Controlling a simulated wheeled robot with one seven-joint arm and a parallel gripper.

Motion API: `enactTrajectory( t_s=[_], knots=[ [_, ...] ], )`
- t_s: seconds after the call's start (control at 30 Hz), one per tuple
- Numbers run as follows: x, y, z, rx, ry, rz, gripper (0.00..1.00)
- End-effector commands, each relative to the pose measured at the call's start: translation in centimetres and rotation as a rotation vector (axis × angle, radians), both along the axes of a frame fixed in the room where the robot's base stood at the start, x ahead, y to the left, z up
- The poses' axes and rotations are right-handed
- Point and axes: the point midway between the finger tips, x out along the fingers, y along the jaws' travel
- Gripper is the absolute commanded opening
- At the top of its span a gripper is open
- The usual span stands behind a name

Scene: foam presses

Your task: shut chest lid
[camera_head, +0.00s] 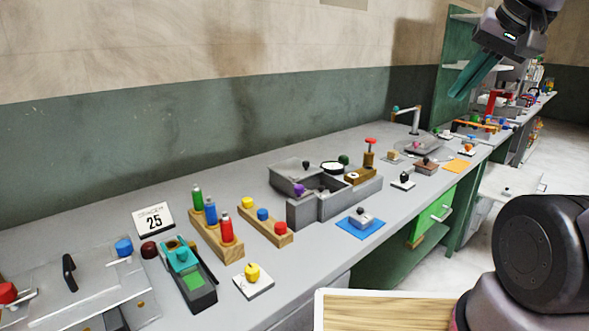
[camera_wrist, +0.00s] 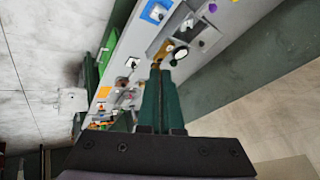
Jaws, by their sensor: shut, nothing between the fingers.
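No chest can be told for sure. A low white box (camera_head: 508,181) with a dark knob on top stands on the floor beyond the bench; whether its top is a lid, raised or down, I cannot tell. A pale squarish shape (camera_wrist: 72,100), perhaps the same box, shows on the floor in the wrist view. My gripper (camera_head: 458,95) is high at the upper right of the head view, above the far part of the bench and apart from everything. Its teal fingers (camera_wrist: 160,70) are together and empty in the wrist view.
The long grey bench (camera_head: 290,130) runs along the wall. It carries a grey divided bin (camera_head: 325,205), wooden peg blocks (camera_head: 215,236), a blue mat (camera_head: 360,223) and a flat grey press with a black handle (camera_head: 45,280). A green shelf (camera_head: 458,45) stands at the far end.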

Motion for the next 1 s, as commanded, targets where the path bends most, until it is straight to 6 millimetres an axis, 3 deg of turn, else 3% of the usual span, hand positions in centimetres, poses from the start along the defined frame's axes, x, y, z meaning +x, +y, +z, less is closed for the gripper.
enactTrajectory(
  t_s=[0.17, 0.3, 0.53, 0.77, 1.0],
  knots=[
    [5.0, 1.7, 1.3, -0.017, 0.028, 0.109, 0.00],
    [10.8, 4.0, 1.8, -0.048, 0.048, 0.228, 0.00],
    [20.2, 9.5, -0.1, -0.112, 0.072, 0.421, 0.00],
    [28.5, 16.9, -5.5, -0.196, 0.089, 0.617, 0.00],
    [34.5, 25.9, -14.2, -0.306, 0.098, 0.832, 0.00]
  ],
)
